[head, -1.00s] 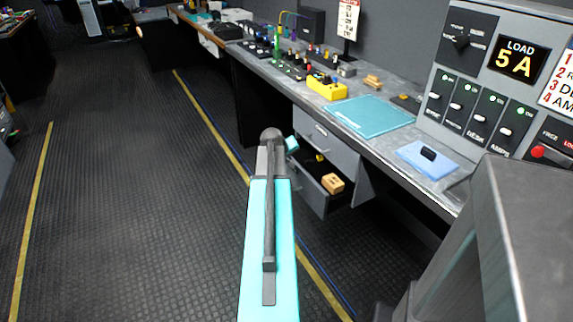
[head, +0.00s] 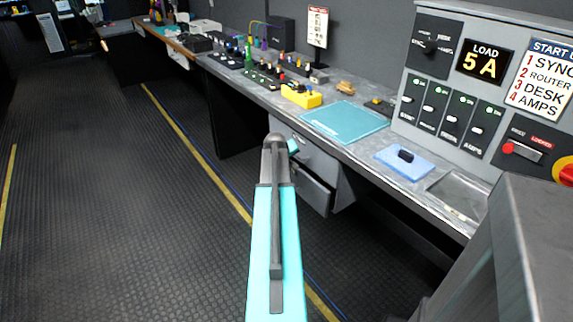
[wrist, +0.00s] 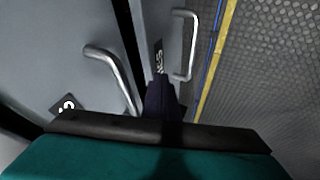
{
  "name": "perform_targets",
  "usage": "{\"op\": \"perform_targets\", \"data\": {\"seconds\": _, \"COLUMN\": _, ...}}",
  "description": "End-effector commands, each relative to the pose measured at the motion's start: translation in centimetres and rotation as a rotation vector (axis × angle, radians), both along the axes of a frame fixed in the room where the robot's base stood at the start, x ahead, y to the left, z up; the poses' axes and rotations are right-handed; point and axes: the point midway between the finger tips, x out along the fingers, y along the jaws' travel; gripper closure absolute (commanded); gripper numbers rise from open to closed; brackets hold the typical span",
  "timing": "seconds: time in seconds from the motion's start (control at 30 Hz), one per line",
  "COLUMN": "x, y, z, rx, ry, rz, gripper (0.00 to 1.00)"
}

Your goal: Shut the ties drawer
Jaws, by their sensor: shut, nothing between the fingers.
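A grey drawer unit under the desk has an upper drawer (head: 300,151) and a lower drawer (head: 311,192). The lower drawer stands a little out, with a dark strip above its front. In the wrist view, the upper front with its bar handle (wrist: 115,75) is at left and the lower front with its handle (wrist: 186,45) at right. Both labels are partly covered, so I cannot read which is the ties drawer. My gripper (wrist: 161,84) is shut and empty, its dark fingers at the lower front beside its label; contact is unclear. In the head view my arm mostly hides it.
The desktop above holds a teal mat (head: 346,121), a yellow box (head: 301,95) and a blue pad (head: 405,161). A grey control panel (head: 480,90) stands at the right. The ribbed floor (head: 120,210) at left is clear.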

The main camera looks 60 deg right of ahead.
Motion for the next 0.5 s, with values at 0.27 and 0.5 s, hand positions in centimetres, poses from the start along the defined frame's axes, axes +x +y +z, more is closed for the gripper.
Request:
{"op": "perform_targets", "data": {"seconds": 0.27, "x": 0.5, "y": 0.4, "z": 0.0, "rx": -0.001, "ry": 0.0, "rz": 0.006, "gripper": 1.0}}
{"op": "perform_targets", "data": {"seconds": 0.5, "x": 0.9, "y": 1.7, "z": 0.0, "rx": 0.0, "ry": 0.0, "rz": 0.007, "gripper": 1.0}}
